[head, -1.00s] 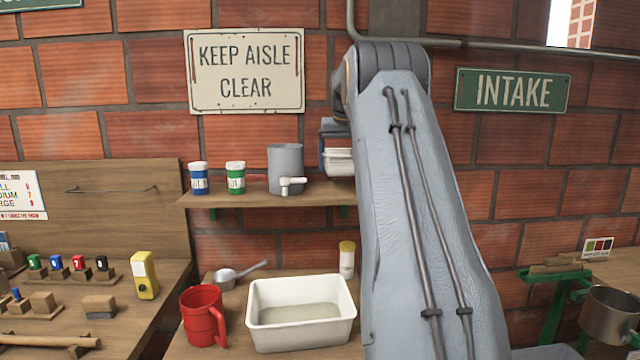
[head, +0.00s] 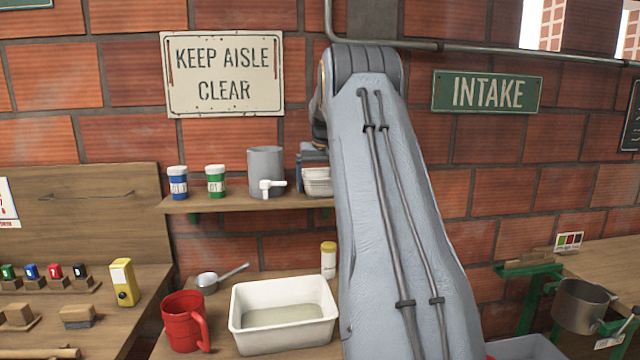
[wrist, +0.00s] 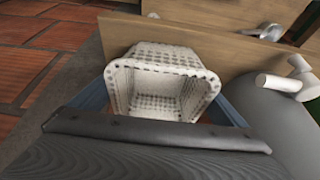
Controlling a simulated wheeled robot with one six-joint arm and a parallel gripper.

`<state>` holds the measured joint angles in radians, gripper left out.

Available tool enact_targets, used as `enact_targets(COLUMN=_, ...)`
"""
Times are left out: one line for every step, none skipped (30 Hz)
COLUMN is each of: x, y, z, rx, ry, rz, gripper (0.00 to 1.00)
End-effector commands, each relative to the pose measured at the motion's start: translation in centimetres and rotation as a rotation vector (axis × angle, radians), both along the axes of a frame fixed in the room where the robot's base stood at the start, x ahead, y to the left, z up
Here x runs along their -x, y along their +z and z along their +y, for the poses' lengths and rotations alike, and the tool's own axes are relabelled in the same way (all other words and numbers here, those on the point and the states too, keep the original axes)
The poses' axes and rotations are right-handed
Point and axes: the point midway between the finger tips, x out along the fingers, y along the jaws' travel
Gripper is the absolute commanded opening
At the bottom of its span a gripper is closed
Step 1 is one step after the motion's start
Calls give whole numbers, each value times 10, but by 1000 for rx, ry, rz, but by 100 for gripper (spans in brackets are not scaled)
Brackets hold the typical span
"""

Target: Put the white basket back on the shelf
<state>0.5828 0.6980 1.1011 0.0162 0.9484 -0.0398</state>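The white basket (head: 318,182) is at the right end of the wall shelf (head: 225,205), right of the grey jug. Its bottom is at about shelf height; whether it touches the board I cannot tell. In the wrist view the perforated basket (wrist: 160,58) sits between the two blue fingers of my gripper (wrist: 160,112), one along each side. My gripper is shut on it. In the head view my gripper (head: 312,156) is above and around the basket, and my arm hides what lies to its right.
The grey jug (head: 265,170) with a white tap stands close to the basket's left. Blue (head: 177,183) and green (head: 215,181) jars stand farther left. Below are a white tub (head: 284,335), a red mug (head: 184,322), a scoop (head: 208,283) and a yellow-capped jar (head: 328,260).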

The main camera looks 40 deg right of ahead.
Motion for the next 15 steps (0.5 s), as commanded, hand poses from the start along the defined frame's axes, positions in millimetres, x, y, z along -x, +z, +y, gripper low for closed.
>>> enact_targets(x=0, y=0, z=0, rx=0, ry=0, rz=0, gripper=100)
enact_targets(x=0, y=0, z=0, rx=0, ry=0, rz=0, gripper=100)
enact_targets(x=0, y=0, z=0, rx=0, ry=0, rz=0, gripper=100)
enact_targets(x=0, y=0, z=0, rx=0, ry=0, rz=0, gripper=100)
enact_targets(x=0, y=0, z=0, rx=0, ry=0, rz=0, gripper=100)
enact_targets(x=0, y=0, z=0, rx=0, ry=0, rz=0, gripper=100)
enact_targets(x=0, y=1, z=0, rx=0, ry=0, rz=0, gripper=100)
enact_targets(x=0, y=2, z=0, rx=0, ry=0, rz=0, gripper=100)
enact_targets(x=0, y=4, z=0, rx=0, ry=0, rz=0, gripper=100)
enact_targets(x=1, y=6, z=0, rx=1, ry=0, rz=-1, gripper=100)
enact_targets(x=1, y=8, z=1, rx=1, ry=0, rz=-2, gripper=100)
enact_targets(x=3, y=12, z=2, rx=2, ry=0, rz=-3, gripper=100)
enact_targets(x=4, y=17, z=2, rx=2, ry=0, rz=-3, gripper=100)
enact_targets(x=6, y=21, z=3, rx=2, ry=0, rz=-3, gripper=100)
enact_targets(x=8, y=27, z=5, rx=2, ry=0, rz=-3, gripper=100)
